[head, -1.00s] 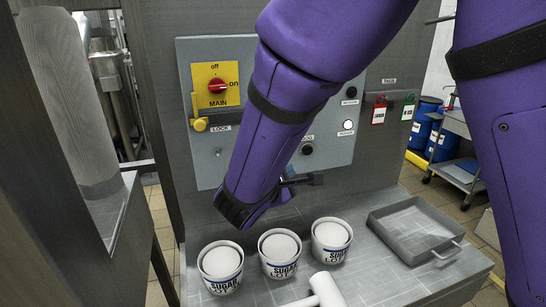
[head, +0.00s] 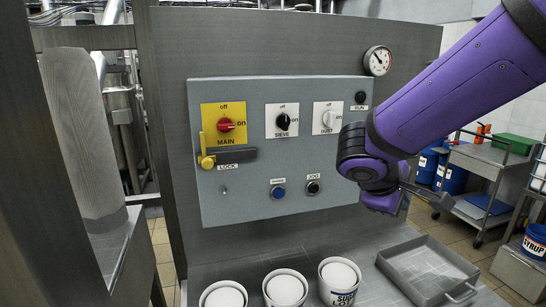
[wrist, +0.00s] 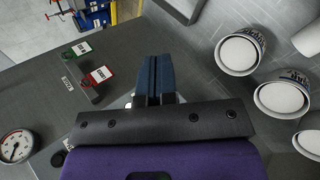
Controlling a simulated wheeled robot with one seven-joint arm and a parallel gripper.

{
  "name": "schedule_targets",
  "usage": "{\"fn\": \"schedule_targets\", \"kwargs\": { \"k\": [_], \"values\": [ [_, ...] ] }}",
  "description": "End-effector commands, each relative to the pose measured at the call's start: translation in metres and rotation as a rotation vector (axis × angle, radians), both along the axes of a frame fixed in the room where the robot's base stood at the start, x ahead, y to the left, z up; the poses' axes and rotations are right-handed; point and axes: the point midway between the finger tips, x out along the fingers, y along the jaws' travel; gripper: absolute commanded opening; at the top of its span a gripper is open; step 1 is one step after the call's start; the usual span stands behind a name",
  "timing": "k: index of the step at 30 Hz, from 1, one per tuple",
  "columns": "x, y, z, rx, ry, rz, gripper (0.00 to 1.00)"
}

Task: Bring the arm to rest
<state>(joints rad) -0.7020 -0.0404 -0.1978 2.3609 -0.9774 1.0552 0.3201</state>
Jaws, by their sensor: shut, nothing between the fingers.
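My purple arm (head: 455,85) reaches in from the upper right in the head view and bends at a dark joint in front of the right edge of the control panel (head: 240,185). My gripper (head: 442,203) points to the right, above and behind the grey tray. It is shut and empty; the wrist view shows its two dark fingers (wrist: 153,78) side by side with nothing between them. The gripper appears clear of the panel and of the tubs.
Three white tubs (head: 286,288) stand on the bench below the panel, with a grey tray (head: 393,276) to their right. A trolley (head: 478,162) and blue drums stand at right.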

Motion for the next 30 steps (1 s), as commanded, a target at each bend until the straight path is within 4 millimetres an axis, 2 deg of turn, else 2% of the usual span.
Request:
{"fn": "schedule_targets", "kwargs": {
  "k": [1, 6, 12, 21, 25, 30],
  "values": [
    [-0.012, -0.015, 0.007, 0.063, -0.002, -0.057, 0.0],
    [-0.052, -0.047, 0.022, 0.271, -0.008, -0.214, 0.0],
    [-0.099, -0.066, 0.04, 0.514, -0.058, -0.363, 0.0],
    [-0.157, -0.067, 0.064, 0.837, -0.207, -0.512, 0.0],
    [-0.17, -0.063, 0.071, 0.919, -0.262, -0.539, 0.0],
    [-0.177, -0.06, 0.074, 0.966, -0.294, -0.552, 0.0]
  ]
}}
